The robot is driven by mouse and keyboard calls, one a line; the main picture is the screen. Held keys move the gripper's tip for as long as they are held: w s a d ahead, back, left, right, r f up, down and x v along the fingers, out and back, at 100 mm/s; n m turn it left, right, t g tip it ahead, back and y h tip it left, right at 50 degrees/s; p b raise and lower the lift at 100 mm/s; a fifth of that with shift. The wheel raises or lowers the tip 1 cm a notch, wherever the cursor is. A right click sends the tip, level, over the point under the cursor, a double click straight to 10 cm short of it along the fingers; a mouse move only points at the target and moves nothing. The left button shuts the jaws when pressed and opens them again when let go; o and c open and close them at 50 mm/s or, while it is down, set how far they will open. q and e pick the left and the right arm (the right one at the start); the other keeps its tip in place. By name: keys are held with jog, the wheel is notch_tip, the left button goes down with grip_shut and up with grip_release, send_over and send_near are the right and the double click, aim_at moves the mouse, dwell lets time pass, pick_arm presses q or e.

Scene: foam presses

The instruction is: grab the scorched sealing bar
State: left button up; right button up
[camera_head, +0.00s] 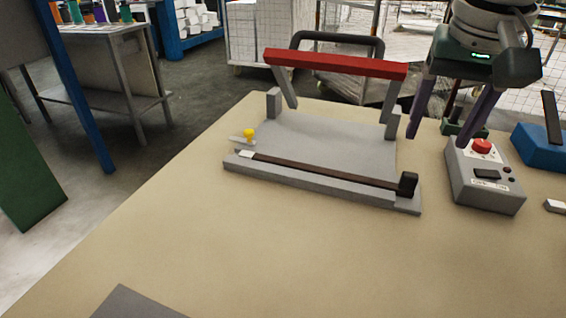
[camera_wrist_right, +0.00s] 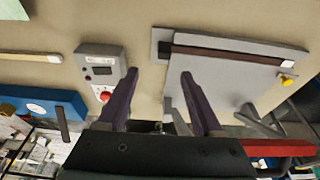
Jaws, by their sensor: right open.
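The scorched sealing bar (camera_head: 320,172) is a long dark brown strip along the front of the grey press base (camera_head: 325,140). It has a pale left end and a black block (camera_head: 408,184) at its right end. It also shows in the wrist view (camera_wrist_right: 222,54). The press's red upper arm (camera_head: 335,64) is raised, with a black handle behind it. My right gripper (camera_head: 438,140) is open and empty above the table, between the press's right side and the control box; its fingers also show in the wrist view (camera_wrist_right: 159,73), apart from the bar. My left gripper is out of view.
A grey control box (camera_head: 487,180) with a red button stands right of the press. A blue object (camera_head: 541,146) with a dark lever is farther right. A yellow knob (camera_head: 249,133) is at the press's left.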

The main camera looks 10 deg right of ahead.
aim_at(411, 175)
jog(key=x, duration=0.3)
jog(key=b+x, duration=0.1)
jog(key=x, duration=0.6)
jog(key=shift+w+a+b, duration=0.3)
jog(key=shift+w+b, duration=0.05)
jog(key=shift+b, duration=0.05)
jog(key=shift+r, duration=0.1)
jog(key=c, duration=0.4)
grip_shut()
